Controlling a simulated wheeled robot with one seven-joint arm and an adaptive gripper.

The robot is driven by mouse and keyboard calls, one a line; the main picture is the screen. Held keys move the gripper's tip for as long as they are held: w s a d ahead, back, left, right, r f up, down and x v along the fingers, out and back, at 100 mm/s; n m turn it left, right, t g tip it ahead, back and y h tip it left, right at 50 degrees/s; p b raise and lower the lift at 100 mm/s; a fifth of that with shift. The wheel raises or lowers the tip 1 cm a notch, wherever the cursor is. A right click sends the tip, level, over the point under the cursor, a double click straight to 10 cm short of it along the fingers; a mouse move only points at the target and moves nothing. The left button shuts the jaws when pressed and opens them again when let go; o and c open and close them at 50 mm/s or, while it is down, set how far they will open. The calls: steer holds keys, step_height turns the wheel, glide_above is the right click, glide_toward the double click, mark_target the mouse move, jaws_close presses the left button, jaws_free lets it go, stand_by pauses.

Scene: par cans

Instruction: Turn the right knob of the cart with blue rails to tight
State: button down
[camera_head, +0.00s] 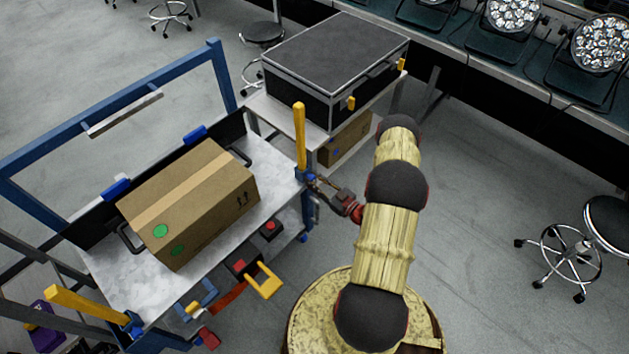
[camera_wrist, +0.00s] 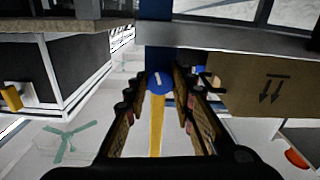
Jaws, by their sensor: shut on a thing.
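The cart with blue rails (camera_head: 122,262) stands at the left in the head view, with a marble-like top. A yellow post (camera_head: 300,135) rises from its right front corner. The right knob (camera_wrist: 158,83) is blue and round with a short white mark, which looks nearly upright in the wrist view. My gripper (camera_head: 317,181) is at that corner in the head view and hides most of the knob there. In the wrist view my gripper (camera_wrist: 160,86) has its fingers on both sides of the knob and is shut on it. The yellow post also shows there (camera_wrist: 156,130), between the fingers.
A cardboard box (camera_head: 190,200) lies on the cart top. A second cart (camera_head: 268,112) with a black case (camera_head: 335,62) stands close behind the corner. A yellow post (camera_head: 85,305) is at the cart's left corner. A stool (camera_head: 570,250) stands right; nearby floor is clear.

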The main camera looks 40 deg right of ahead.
steer(key=shift+f+m, duration=0.1)
steer(key=shift+m, duration=0.2)
stand_by(0.4)
steer(key=c, duration=1.6)
jaws_free()
steer(key=shift+o, duration=0.5)
steer(key=shift+s, duration=0.15)
steer(key=s+d, duration=0.1)
steer(key=s, duration=1)
steer(key=shift+s, duration=0.4)
